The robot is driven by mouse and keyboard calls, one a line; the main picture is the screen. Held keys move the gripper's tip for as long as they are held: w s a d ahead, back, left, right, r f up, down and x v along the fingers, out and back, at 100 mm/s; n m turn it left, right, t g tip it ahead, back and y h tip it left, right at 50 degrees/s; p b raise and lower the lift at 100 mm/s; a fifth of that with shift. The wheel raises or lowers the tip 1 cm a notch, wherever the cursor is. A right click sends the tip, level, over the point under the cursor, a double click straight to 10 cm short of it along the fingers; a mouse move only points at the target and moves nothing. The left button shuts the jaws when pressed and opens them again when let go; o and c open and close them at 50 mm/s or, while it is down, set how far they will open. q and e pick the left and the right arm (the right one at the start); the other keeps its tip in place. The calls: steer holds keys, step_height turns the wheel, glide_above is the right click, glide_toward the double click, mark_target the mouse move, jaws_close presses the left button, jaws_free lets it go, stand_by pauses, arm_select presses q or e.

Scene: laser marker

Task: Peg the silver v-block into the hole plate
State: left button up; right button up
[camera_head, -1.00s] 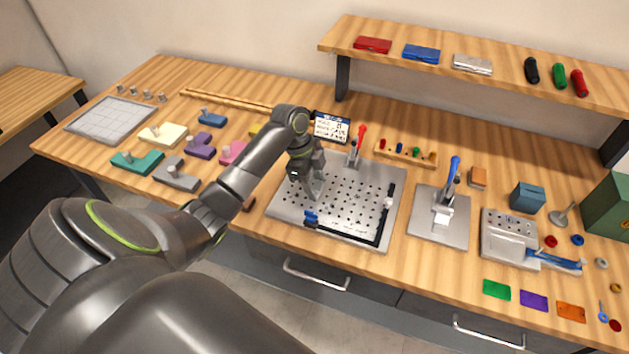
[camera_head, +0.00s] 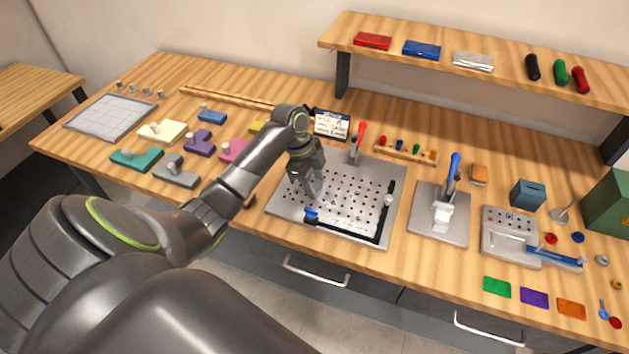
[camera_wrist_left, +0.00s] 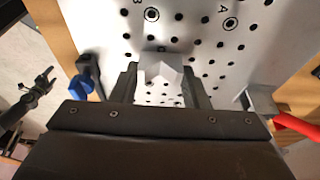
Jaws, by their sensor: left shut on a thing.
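The hole plate (camera_head: 340,215) is a silver plate with rows of dark holes on the bench. In the left wrist view its surface (camera_wrist_left: 190,20) shows ringed holes marked A and B among smaller holes. My left gripper (camera_head: 315,194) is over the plate's left part. In the wrist view the gripper (camera_wrist_left: 162,85) is shut on the silver v-block (camera_wrist_left: 160,68), a pale angular block between the fingers. The v-block is hard to make out in the head view. I cannot tell whether it touches the plate.
A red-handled clamp (camera_head: 358,142) stands at the plate's back edge. A blue clamp (camera_head: 311,214) and black rails (camera_head: 345,235) line the front and right. A blue-handled press (camera_head: 444,205) stands to the right. Colored blocks (camera_head: 200,144) lie to the left.

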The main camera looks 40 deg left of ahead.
arm_select(q)
steer(key=shift+f, duration=0.15)
steer(key=o, duration=1.1)
steer(key=shift+c, duration=0.2)
steer(key=b+v, duration=0.1)
steer(key=v, duration=1.6)
steer(key=shift+r, duration=0.3)
steer(key=shift+f, duration=0.1)
